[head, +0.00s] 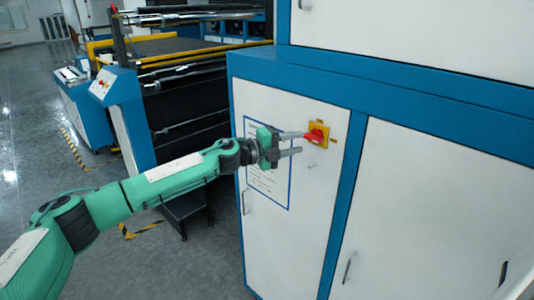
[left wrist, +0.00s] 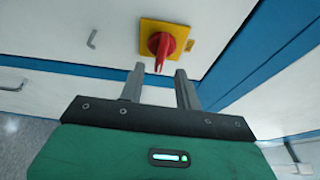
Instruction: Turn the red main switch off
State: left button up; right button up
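The red main switch (head: 314,136) is a red handle on a yellow square plate (head: 323,127), mounted on the white door of a blue-framed cabinet. In the left wrist view, the red switch handle (left wrist: 161,48) shows ahead of the fingertips, with its narrow end pointing toward my gripper. My left gripper (head: 302,143) is open, its two grey fingers reaching toward the switch. In the left wrist view, the left gripper (left wrist: 160,70) has the handle's tip roughly between its fingertips. I cannot tell whether they touch. My right gripper is not in view.
Door handles (head: 347,267) stick out lower down. A laminating machine with rollers (head: 180,70) and a blue control stand (head: 103,85) stand to the left. Open floor (head: 40,150) lies at the far left.

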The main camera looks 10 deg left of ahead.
pick_arm(q)
jog(key=b+v, duration=0.3)
jog(key=v, duration=0.6)
jog(key=shift+a, duration=0.3)
jog(key=shift+s, duration=0.1)
